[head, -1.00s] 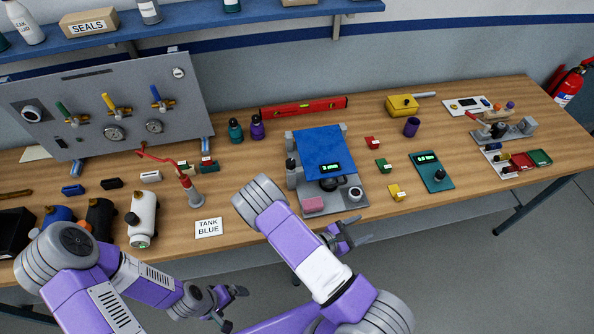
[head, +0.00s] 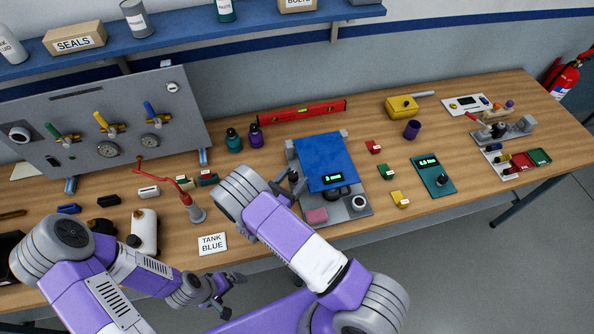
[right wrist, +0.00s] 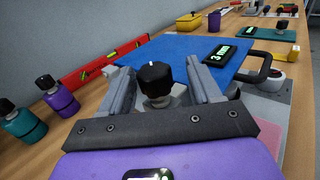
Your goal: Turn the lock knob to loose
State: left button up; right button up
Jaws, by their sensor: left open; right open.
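A black knob (right wrist: 155,78) with a white mark on top stands at the left side of a grey device (head: 318,222) with a blue plate (head: 322,160). I cannot tell from its mark whether it is set to loose. My right gripper (head: 290,184) is at the device's left side; in the right wrist view its open fingers (right wrist: 158,70) stand on either side of the knob, contact unclear. In the head view the gripper and arm largely hide the knob. My left gripper (head: 226,292) is open and empty in front of the table.
The device carries a "3 mm" display (head: 333,178), a pink block (head: 317,215) and a black handle. Purple (head: 256,135) and teal (head: 234,140) bottles stand behind left. Small coloured blocks lie to the right.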

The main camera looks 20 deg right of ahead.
jog(key=shift+w+d+f, duration=0.25)
jog(key=shift+w+d, duration=0.6)
jog(key=shift+w, duration=0.05)
jog(key=shift+w+d, duration=0.1)
jog(key=shift+d, duration=0.05)
jog(key=shift+s+r, duration=0.1)
jog(key=shift+s, duration=0.1)
jog(key=shift+w, duration=0.15)
jog(key=c, duration=1)
pick_arm(q)
jog(key=shift+w+r, duration=0.2)
jog(key=shift+w, duration=0.1)
pick_arm(e)
jog(key=shift+o, duration=0.2)
